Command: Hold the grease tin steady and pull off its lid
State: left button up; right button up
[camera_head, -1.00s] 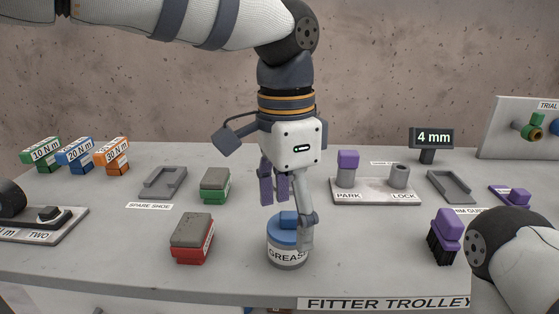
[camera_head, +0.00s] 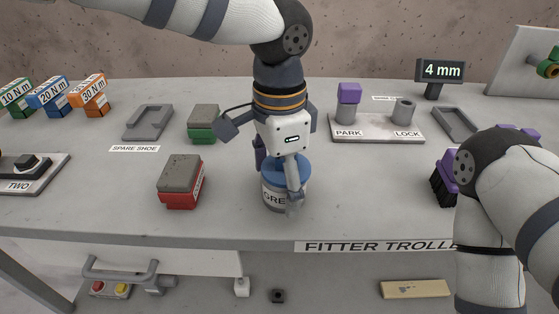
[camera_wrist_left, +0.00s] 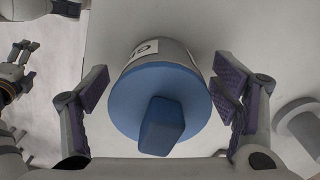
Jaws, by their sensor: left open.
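The grease tin (camera_head: 272,196) stands upright near the front edge of the slab, its label facing me and partly covered. Its blue lid (camera_head: 301,168) is on; the lid also shows in the left wrist view (camera_wrist_left: 125,105) with a raised blue grip block (camera_wrist_left: 161,126). My left gripper (camera_head: 279,180) is over the tin, pointing down. In the left wrist view its open fingers (camera_wrist_left: 162,88) stand on either side of the lid, with a visible gap on each side. My right arm comes down at the right; a gripper (camera_wrist_left: 15,72), seemingly my right one, is partly seen in the left wrist view.
A red block (camera_head: 181,183) with a grey top and a green one (camera_head: 203,124) stand left of the tin. A purple brush (camera_head: 444,180) is by my right arm. The PARK/LOCK plate (camera_head: 376,127) lies behind right. The slab just right of the tin is clear.

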pick_arm(q)
jog(key=c, duration=1.8)
jog(key=shift+o, duration=0.2)
jog(key=o, duration=1.8)
notch_tip(320, 180, up, 12)
